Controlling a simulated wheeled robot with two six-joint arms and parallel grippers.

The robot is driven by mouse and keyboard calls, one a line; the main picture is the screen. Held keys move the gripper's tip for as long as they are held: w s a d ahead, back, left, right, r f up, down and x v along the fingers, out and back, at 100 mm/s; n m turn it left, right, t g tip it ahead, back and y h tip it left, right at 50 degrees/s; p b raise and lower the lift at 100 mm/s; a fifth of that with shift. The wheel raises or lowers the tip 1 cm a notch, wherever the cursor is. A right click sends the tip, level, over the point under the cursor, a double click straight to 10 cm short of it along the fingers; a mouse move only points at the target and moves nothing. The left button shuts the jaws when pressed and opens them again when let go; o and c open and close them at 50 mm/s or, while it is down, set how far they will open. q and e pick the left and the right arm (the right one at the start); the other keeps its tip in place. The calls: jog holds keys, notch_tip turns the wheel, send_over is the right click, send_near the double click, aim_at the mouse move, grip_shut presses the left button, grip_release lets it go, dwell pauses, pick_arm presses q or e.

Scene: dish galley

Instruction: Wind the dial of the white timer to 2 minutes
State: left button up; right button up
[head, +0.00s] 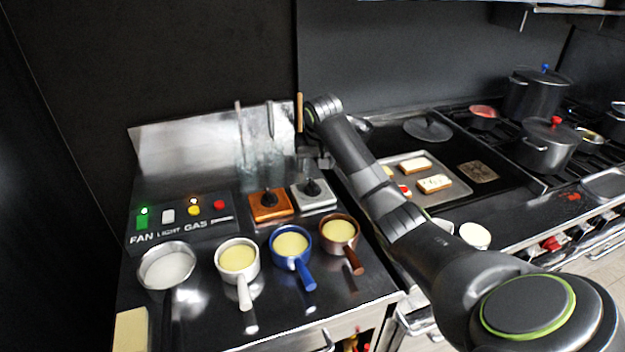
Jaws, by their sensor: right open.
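The white timer (316,201) is a pale square block with a black dial (312,187) on top, on the dark counter. Its dial marks are too small to read. The orange-brown timer (269,207), also with a black dial, stands just left of it. My right arm reaches in from the lower right, and my right gripper (314,168) points down just above and behind the white timer's dial. The gripper is open and looks empty; its fingertips are small and dark, so I cannot tell whether they touch the dial. My left gripper is out of view.
Pots with pale yellow contents stand in front: white (238,258), blue (290,245) and brown (338,232). A steel pan (167,266) is at left. A control panel (180,219) and glassware (262,160) lie behind. A tray (447,191) of toast is right of my arm.

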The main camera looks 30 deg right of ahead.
send_over(313, 182)
jog(key=s+a, duration=0.1)
jog(key=s, duration=0.1)
notch_tip(313, 182, down, 5)
jog(key=shift+r, duration=0.15)
jog(key=x, duration=0.3)
jog(key=shift+w+p, duration=0.1)
jog(key=shift+p, duration=0.25)
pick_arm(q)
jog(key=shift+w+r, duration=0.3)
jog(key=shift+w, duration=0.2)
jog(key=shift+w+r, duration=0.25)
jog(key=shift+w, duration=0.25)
pick_arm(e)
jog(key=shift+x, duration=0.85)
jog(key=shift+c, duration=0.2)
jog(key=c, duration=0.9)
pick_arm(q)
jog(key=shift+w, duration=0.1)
pick_arm(e)
jog(key=o, duration=0.9)
jog(key=shift+o, duration=0.2)
